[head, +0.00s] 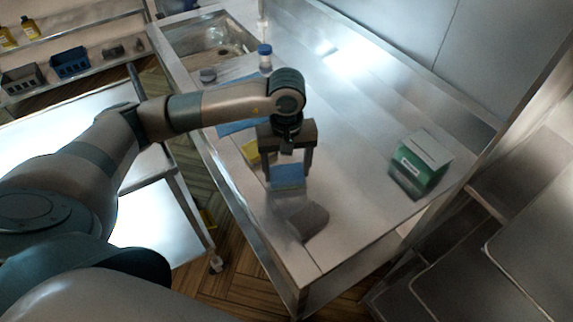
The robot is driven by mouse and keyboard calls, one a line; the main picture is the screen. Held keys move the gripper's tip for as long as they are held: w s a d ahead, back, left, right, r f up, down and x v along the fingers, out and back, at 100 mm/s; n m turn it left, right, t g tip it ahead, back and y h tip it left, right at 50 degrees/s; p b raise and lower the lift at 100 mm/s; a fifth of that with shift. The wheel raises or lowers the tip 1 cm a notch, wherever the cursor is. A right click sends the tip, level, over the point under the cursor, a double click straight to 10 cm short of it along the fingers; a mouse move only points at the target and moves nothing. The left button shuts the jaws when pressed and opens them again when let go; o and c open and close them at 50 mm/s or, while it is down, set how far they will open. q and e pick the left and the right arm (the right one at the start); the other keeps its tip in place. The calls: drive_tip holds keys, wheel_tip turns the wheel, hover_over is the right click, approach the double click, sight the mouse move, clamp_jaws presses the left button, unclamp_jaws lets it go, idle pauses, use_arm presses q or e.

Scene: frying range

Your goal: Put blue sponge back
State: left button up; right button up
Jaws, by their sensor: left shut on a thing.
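My left gripper (288,172) reaches over the steel counter (345,215) from the left and points down. It is shut on a blue sponge (287,177), which sits between its fingers. I cannot tell whether the sponge touches the counter. A yellow sponge (251,152) lies just left of the gripper, partly hidden by it. A dark grey block (309,221) lies just in front of the gripper. A blue flat item (238,126) lies behind, partly covered by my arm. My right gripper does not show.
A green and white box (419,164) stands on the counter at the right. A blue-capped bottle (265,60) stands near the sink (210,42) at the back. Shelves with a blue bin (70,63) and a grey bin (22,78) are at the far left. The counter's middle right is clear.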

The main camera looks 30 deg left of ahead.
use_arm(q)
drive_tip(key=shift+f, duration=0.2)
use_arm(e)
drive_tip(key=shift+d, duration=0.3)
use_arm(q)
drive_tip(key=shift+f+b, duration=0.15)
drive_tip(key=shift+b, duration=0.2)
drive_tip(key=o, duration=1)
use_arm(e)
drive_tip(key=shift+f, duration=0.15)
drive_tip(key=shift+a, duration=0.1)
